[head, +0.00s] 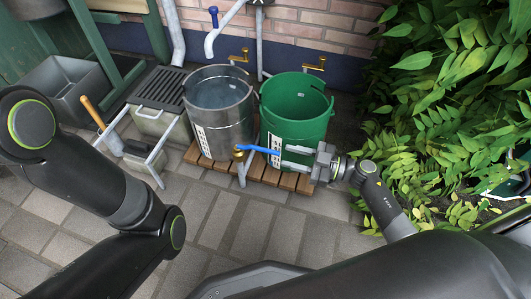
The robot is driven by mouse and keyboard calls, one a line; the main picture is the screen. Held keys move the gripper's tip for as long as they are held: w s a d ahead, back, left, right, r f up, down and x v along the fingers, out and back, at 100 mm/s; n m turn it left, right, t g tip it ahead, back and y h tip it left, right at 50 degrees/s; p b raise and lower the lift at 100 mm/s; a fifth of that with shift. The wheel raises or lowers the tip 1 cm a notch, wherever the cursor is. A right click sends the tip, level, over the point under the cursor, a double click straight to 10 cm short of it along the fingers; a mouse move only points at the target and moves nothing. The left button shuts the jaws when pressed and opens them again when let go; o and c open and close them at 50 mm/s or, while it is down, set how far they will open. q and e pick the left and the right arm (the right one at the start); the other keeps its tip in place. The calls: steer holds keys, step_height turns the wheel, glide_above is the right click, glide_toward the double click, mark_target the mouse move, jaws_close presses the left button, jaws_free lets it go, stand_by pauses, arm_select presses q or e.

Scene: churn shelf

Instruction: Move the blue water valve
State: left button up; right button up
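The blue water valve handle (258,150) is a lever on a brass fitting atop a short grey pipe, in front of the two buckets. It points right from the fitting, roughly level. My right gripper (284,157) comes in from the right, in front of the green bucket. Its two fingers are apart, with the tips close to the free end of the blue handle. I cannot tell whether they touch it. A second blue lever (214,16) sits on the spout at the wall. My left arm crosses the left side; its gripper is out of view.
A metal bucket (222,115) of water and a green bucket (294,118) stand on a wooden slat platform (213,164). Brass taps (315,64) are behind them. A grated stand (160,90) is at left, leafy plants (450,90) at right. Paving in front is clear.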

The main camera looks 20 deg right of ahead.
mark_target(254, 147)
steer(key=b+x, duration=0.2)
steer(key=x, duration=0.4)
steer(key=shift+w+a+f, duration=0.15)
steer(key=shift+w+a, duration=0.05)
steer(key=shift+w+a+b, duration=0.4)
steer(key=shift+a, duration=0.2)
jaws_close()
